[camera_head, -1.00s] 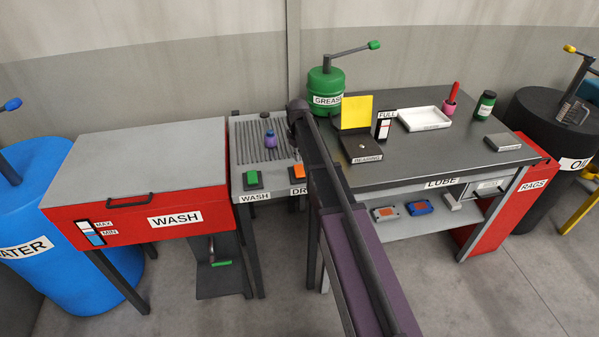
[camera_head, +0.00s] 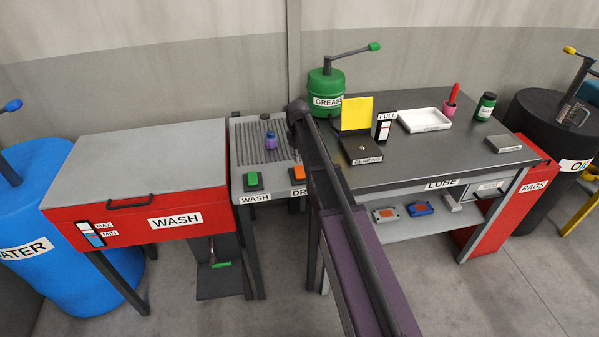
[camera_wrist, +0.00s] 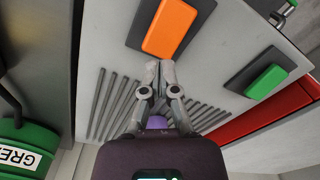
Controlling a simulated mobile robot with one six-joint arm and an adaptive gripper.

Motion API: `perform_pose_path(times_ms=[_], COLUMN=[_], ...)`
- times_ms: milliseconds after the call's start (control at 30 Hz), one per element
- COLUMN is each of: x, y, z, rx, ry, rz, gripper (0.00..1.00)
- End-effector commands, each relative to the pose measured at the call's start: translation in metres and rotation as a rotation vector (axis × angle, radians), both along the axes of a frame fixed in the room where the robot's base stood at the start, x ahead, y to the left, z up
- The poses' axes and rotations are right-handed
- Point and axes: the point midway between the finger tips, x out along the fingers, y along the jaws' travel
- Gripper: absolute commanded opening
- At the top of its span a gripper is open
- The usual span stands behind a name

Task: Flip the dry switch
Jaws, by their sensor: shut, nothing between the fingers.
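The orange dry switch (camera_head: 297,173) sits on a dark base at the front of the grey slotted panel, beside a label partly hidden by my arm. In the wrist view the orange switch (camera_wrist: 170,27) fills the top middle. My gripper (camera_wrist: 161,66) is shut and empty. Its fingertips point at the near edge of the switch; I cannot tell if they touch it. In the head view my arm hides the gripper.
The green wash switch (camera_head: 252,180) lies left of the orange one. A purple bottle (camera_head: 271,142) stands on the slots. The red wash box (camera_head: 139,205) is at the left. The lube table (camera_head: 440,160), with a yellow-lidded bearing box (camera_head: 362,148), is at the right.

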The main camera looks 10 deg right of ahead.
Motion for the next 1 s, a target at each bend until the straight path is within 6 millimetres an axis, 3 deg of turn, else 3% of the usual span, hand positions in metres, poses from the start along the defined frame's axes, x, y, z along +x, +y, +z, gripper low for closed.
perform_pose_path(times_ms=[1000], x=[0.0], y=[-0.0012], z=[-0.0074], rx=[0.0], ry=[0.0], rz=[-0.001], gripper=[0.0])
